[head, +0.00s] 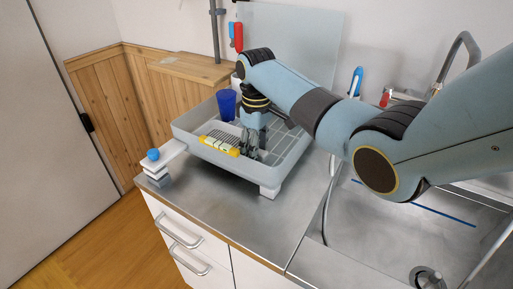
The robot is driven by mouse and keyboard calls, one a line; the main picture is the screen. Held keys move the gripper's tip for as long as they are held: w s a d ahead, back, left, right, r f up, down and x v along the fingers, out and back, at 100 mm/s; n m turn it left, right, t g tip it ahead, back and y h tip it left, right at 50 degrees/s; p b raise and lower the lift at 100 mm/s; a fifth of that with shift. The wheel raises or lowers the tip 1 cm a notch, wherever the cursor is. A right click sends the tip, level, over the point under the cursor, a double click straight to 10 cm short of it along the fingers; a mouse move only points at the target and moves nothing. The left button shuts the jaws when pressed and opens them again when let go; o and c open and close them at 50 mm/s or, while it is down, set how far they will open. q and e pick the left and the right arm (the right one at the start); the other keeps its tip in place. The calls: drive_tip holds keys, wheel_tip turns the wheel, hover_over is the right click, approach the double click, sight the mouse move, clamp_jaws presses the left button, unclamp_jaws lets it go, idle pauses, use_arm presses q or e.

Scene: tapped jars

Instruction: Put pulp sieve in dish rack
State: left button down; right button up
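The dish rack (267,174) is a pale grey tray with a grid floor on the steel counter. A small piece with a yellow edge and a pale ribbed face (219,146) lies inside its front left part; it looks like the pulp sieve, but it is too small to be sure. My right gripper (249,153) points down inside the rack, just right of this piece. Its dark fingers are small and cluttered against the grid, so I cannot tell whether they are open or touch the piece. My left gripper is not in view.
A blue cup (226,104) stands in the rack's back left. A sink (400,235) with a faucet (460,50) is at the right. The counter front (225,205) is clear.

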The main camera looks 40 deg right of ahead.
wheel_tip(320, 180, up, 12)
drive_tip(key=shift+r, duration=0.15)
idle(0.5)
idle(0.4)
